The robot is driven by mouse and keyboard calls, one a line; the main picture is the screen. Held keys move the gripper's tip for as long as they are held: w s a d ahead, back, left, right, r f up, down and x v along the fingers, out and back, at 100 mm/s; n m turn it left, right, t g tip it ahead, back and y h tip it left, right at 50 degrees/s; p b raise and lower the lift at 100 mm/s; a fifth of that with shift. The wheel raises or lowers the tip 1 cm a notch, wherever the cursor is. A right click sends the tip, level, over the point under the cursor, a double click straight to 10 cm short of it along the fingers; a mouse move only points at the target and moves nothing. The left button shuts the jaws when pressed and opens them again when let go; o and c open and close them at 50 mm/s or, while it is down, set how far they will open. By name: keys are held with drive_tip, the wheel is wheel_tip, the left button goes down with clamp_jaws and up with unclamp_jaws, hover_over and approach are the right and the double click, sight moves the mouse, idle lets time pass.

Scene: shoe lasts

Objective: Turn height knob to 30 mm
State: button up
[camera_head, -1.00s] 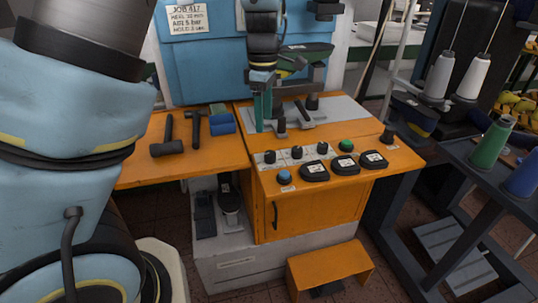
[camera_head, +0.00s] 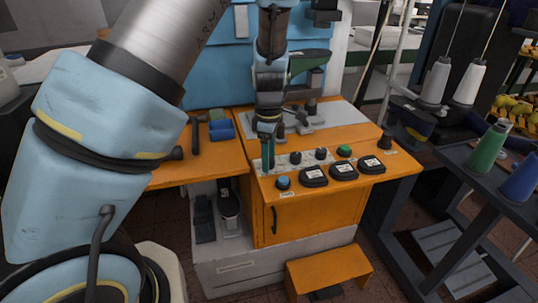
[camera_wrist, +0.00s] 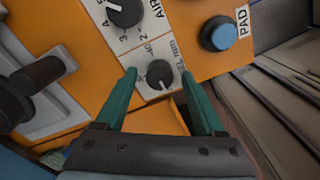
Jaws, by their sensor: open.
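The height knob (camera_wrist: 160,74) is a small round black knob on a white scale plate in the wrist view. Its label seems to read "HEEL mm", and a 40 shows on the scale. Its exact setting is too small to read. My gripper (camera_wrist: 159,78) is open, with its two green fingers on either side of the knob in this view. I cannot tell whether they touch it. In the head view my gripper (camera_head: 268,160) points down at the left end of the knob row and hides this knob.
A larger AIR knob (camera_wrist: 125,11) and a blue PAD button (camera_wrist: 218,34) sit close by. On the orange machine (camera_head: 340,196) are more knobs, a green button (camera_head: 344,150) and black labelled pads (camera_head: 314,176). A hammer (camera_head: 196,132) lies on the left shelf.

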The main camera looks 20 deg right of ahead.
drive_tip(key=shift+c, duration=0.2)
clamp_jaws()
idle(0.4)
